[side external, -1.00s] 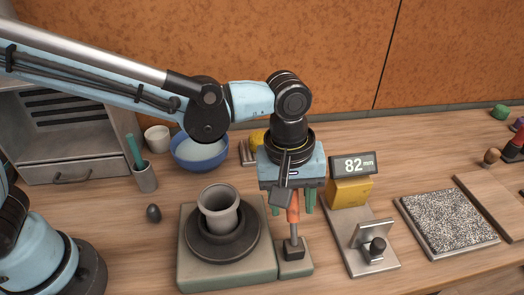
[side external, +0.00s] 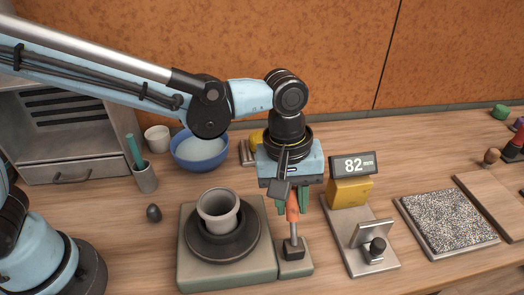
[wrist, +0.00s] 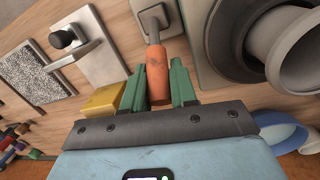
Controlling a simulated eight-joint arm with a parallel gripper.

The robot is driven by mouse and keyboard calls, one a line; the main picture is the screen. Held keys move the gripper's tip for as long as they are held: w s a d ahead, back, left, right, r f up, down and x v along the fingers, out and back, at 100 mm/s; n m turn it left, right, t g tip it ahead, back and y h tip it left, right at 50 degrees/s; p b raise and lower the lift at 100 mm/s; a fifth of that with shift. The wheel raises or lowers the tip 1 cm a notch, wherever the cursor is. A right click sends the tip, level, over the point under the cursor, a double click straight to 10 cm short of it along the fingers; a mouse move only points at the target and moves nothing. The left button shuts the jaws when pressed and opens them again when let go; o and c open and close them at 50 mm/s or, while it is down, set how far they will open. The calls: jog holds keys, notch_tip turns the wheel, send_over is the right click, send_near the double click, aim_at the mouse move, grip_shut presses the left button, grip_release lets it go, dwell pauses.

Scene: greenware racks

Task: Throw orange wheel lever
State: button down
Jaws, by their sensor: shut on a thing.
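The orange lever (side external: 293,209) stands on a small base box (side external: 294,252) at the right side of the wheel unit. In the side view its handle is partly hidden by my gripper, and its metal rod shows below. My gripper (side external: 291,206) comes from above and is shut on the orange handle. In the wrist view the orange handle (wrist: 158,78) sits between the two green fingers (wrist: 158,85). The dark wheel (side external: 222,244) carries a grey clay pot (side external: 218,209), upright near its middle.
A gauge reading 82 mm (side external: 353,166) on a yellow block and a metal plate (side external: 368,262) stand close on the right. A speckled slab (side external: 446,222) lies further right. A blue bowl (side external: 200,153) and a cup with a green tool (side external: 145,178) are behind left.

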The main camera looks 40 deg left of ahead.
jog(key=g+h, duration=0.1)
jog(key=w+a+f+g+h, duration=0.1)
jog(key=f+g+h, duration=0.1)
jog(key=shift+w+a+f, duration=0.25)
jog(key=shift+w+a, duration=0.05)
jog(key=shift+w, duration=0.05)
jog(key=shift+w+a+f+n+g+h, duration=0.1)
jog(key=shift+a+f+n+g+h, duration=0.05)
jog(key=shift+f+g+h, duration=0.4)
jog(key=shift+w+a+f+n+g+h, duration=0.1)
jog(key=shift+f+n+g+h, duration=0.05)
jog(key=shift+f+g+h, duration=1.05)
jog(key=shift+g+h, duration=0.15)
jog(key=shift+h, duration=0.2)
jog(key=c, duration=1)
grip_release()
jog(key=shift+o, duration=0.2)
jog(key=shift+r, duration=0.1)
